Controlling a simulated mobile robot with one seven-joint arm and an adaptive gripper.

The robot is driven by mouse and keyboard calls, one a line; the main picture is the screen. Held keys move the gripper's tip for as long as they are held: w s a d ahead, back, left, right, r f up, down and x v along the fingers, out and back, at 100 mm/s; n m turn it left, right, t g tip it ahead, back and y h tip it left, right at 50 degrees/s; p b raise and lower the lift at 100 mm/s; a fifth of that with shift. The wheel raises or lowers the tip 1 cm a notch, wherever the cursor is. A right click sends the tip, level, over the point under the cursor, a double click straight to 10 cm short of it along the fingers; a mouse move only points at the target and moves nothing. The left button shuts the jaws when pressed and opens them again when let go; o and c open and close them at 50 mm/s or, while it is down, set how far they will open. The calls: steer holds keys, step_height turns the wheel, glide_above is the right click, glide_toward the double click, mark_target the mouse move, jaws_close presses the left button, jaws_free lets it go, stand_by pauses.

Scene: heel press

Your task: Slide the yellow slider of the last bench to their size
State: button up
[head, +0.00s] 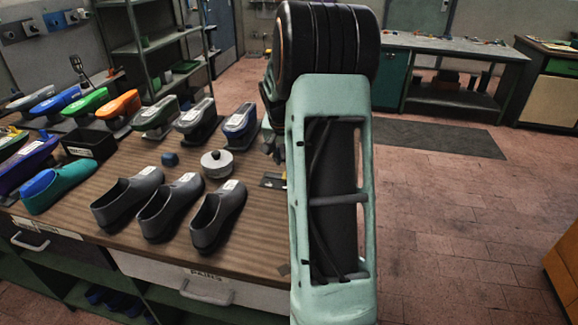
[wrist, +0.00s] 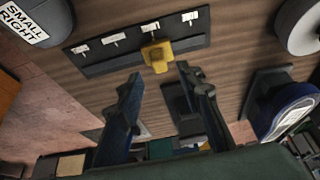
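The yellow slider (wrist: 156,56) sits on a dark rail plate (wrist: 100,62) with several white labels in a row, seen in the wrist view. It is by the third label from the left. My gripper (wrist: 160,79) is open and empty, its two fingertips apart just below the slider in the picture, one toward each side of it. I cannot tell whether they touch it. In the head view my arm hides the slider and most of the gripper. Three grey shoes (head: 167,207) stand on the wooden bench (head: 256,245), with white labels inside.
A shoe labelled SMALL RIGHT (wrist: 34,22) is at the wrist view's upper left. A blue-topped form on a dark stand (wrist: 286,110) is at the right. A round white-grey piece (head: 216,164) sits behind the shoes. Several coloured forms line the bench's back. Floor at right (head: 470,220) is clear.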

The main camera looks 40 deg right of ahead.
steer(key=v, duration=0.6)
steer(key=shift+r, duration=0.2)
